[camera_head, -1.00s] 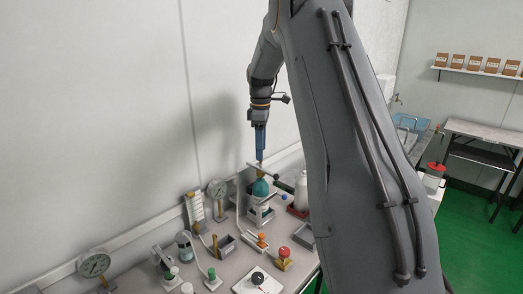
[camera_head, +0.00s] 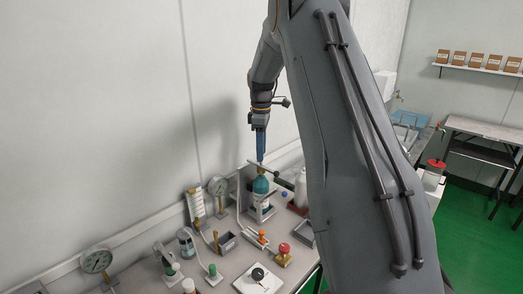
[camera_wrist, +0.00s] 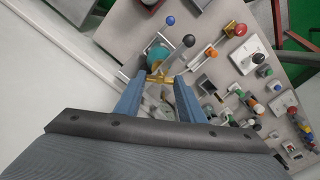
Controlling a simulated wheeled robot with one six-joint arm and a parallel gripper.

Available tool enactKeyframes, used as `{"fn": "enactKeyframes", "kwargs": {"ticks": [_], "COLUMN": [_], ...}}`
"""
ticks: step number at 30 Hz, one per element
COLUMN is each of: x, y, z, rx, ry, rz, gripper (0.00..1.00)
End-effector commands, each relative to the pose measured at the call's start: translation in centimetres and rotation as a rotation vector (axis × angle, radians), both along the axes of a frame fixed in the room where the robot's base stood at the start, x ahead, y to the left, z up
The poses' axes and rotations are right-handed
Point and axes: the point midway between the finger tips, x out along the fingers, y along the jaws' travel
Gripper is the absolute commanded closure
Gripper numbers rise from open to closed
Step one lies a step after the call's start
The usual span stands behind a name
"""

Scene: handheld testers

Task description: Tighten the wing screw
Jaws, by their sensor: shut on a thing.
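The brass-coloured wing screw (camera_wrist: 160,78) sits between my two blue fingers in the wrist view, above the rounded top of a teal bottle or cylinder (camera_wrist: 158,53). In the head view the teal body (camera_head: 261,185) stands upright near the back wall, with a brass top. My gripper (camera_head: 260,158) points down onto that top. In the wrist view my gripper (camera_wrist: 160,84) is shut on the screw's wings. The screw's shaft and the lower part of the teal body are hidden.
A bar with a dark ball end (camera_wrist: 188,41) crosses close to the screw. A dial gauge (camera_head: 217,186) and a second gauge (camera_head: 96,261) stand along the wall. A red knob (camera_head: 284,248), a black knob (camera_head: 258,273) and other fixtures crowd the bench. The air above the bench is open.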

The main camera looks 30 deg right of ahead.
Motion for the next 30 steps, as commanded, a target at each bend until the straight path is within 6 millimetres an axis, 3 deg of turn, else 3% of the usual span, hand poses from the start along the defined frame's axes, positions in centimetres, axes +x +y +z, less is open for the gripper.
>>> {"fn": "enactKeyframes", "kwargs": {"ticks": [11, 30], "x": [0.04, 0.08], "y": [0.01, -0.02], "z": [0.02, 0.08], "rx": [0.000, 0.001], "ry": [0.000, -0.002], "rz": [-0.201, -0.806], "gripper": [0.87, 0.87]}}
